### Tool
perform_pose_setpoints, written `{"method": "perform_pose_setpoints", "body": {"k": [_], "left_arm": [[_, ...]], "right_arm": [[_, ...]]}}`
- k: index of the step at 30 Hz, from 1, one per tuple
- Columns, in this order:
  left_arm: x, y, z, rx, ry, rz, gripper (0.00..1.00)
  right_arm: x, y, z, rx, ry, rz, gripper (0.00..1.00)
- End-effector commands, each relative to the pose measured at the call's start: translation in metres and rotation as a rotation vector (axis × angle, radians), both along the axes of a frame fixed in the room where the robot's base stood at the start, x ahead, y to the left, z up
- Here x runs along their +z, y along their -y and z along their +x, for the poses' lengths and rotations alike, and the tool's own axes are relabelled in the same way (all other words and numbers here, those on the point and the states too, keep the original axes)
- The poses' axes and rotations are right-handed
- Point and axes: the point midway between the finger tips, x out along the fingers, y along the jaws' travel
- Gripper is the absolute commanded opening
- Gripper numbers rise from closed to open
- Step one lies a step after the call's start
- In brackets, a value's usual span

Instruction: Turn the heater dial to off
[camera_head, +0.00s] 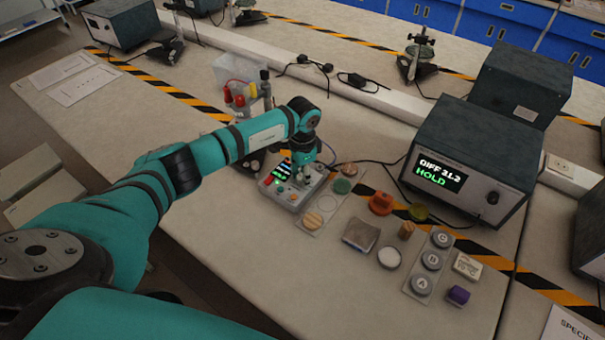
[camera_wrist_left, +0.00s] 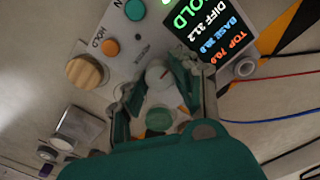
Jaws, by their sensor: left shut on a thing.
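The heater dial (camera_wrist_left: 156,73) is a pale round knob on the grey control box (camera_head: 292,198). My left gripper (camera_head: 302,176) comes down over this box from above. In the left wrist view my left gripper's fingers (camera_wrist_left: 158,86) stand on both sides of the dial and are shut on it. The dial is partly covered by the fingers, and I cannot read its setting. The box's lit display (camera_wrist_left: 205,30) reads HOLD, DIFF 31.2, BASE 38.8 and TOP 70.0. An orange button (camera_wrist_left: 110,47) labelled HOLD and a teal button (camera_wrist_left: 135,10) are beside it. My right gripper is not in view.
A large dark instrument (camera_head: 470,165) reading DIFF 31.2 HOLD stands to the right. An orange-red item (camera_head: 381,203), a wooden disc (camera_head: 313,220), a green disc (camera_head: 342,186) and a plate of lettered weights (camera_head: 431,261) lie nearby. A clear bin (camera_head: 236,70) stands behind the arm.

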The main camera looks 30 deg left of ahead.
Motion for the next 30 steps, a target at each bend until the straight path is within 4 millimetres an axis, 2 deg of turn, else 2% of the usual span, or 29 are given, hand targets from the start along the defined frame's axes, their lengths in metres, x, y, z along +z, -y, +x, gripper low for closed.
{"method": "perform_pose_setpoints", "body": {"k": [8, 9, 13, 23, 26, 30], "left_arm": [[0.002, 0.000, 0.002, 0.002, 0.006, 0.000, 0.00], [0.002, 0.000, 0.002, 0.002, 0.006, 0.000, 0.33], [0.002, 0.000, 0.002, 0.001, 0.005, 0.000, 0.50], [0.004, 0.000, 0.001, -0.001, 0.004, 0.000, 0.50], [0.016, 0.000, 0.001, -0.001, 0.004, -0.001, 0.50], [0.043, -0.001, 0.002, -0.001, 0.007, 0.001, 0.50]], "right_arm": [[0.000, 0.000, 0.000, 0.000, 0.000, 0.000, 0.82], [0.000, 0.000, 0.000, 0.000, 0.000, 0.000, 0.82], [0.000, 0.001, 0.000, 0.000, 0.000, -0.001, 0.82], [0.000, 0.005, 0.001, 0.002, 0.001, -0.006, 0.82], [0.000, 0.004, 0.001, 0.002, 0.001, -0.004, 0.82], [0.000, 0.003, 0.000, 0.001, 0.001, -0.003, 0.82]]}}
